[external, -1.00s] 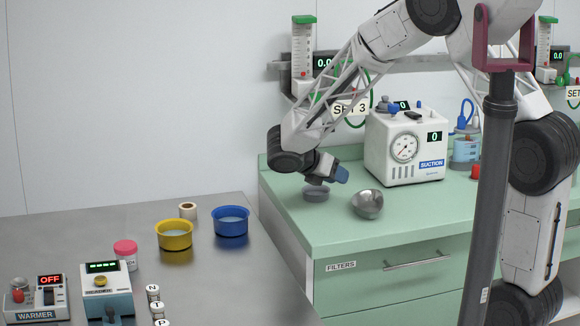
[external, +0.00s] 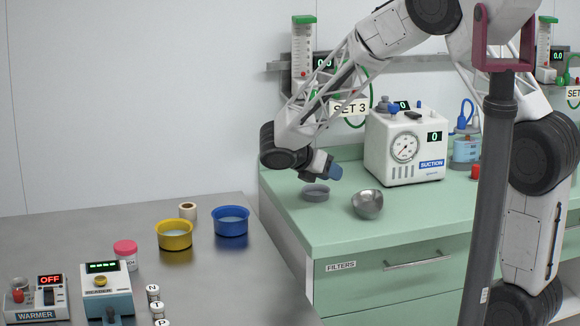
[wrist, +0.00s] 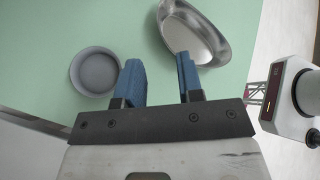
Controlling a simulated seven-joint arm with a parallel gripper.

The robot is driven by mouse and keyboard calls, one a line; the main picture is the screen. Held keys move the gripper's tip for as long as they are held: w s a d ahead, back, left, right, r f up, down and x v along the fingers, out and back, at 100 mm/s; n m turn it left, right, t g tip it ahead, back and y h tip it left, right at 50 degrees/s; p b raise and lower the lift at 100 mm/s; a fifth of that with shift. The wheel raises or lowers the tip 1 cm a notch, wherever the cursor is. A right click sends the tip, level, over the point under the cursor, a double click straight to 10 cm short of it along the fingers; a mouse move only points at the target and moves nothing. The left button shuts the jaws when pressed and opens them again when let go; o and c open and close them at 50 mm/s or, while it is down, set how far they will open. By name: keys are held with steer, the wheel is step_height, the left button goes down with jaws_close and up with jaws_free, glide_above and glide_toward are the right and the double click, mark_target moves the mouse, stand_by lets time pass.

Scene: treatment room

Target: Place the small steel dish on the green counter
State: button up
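The small steel dish (external: 367,204), a shiny silver bowl, rests on the green counter (external: 425,215) in front of the suction unit; it looks tilted. It also shows in the wrist view (wrist: 195,35), at the top, just beyond my fingertips and a little right of the gap between them. My gripper (external: 333,172) is above the counter, up and left of the dish in the external view. In the wrist view its two blue fingers (wrist: 160,78) are apart with nothing between them, and they do not hold the dish.
A shallow grey dish (external: 315,193) sits on the counter left of the steel dish. The white suction unit (external: 405,147) stands behind. A steel table (external: 215,280) at left carries a yellow bowl (external: 174,235), a blue bowl (external: 231,221) and small devices. The counter's front right is clear.

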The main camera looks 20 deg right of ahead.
steer(key=s+d+r+m+g+y, duration=0.2)
steer(key=s+d+r+m+y, duration=0.3)
steer(key=s+d+r+m, duration=0.75)
steer(key=s+d+r+m+y, duration=0.1)
steer(key=s+m, duration=0.3)
steer(key=s, duration=0.4)
steer(key=s+d+m+t+y, duration=0.1)
steer(key=s+d+m+y, duration=0.2)
steer(key=s, duration=0.4)
steer(key=s+d+r+m+t+y, duration=0.1)
steer(key=s+d+m+y, duration=0.1)
steer(key=s+m, duration=0.3)
steer(key=s+d, duration=0.1)
steer(key=s, duration=0.2)
steer(key=shift+s+d+r, duration=0.2)
steer(key=shift+s+r, duration=0.1)
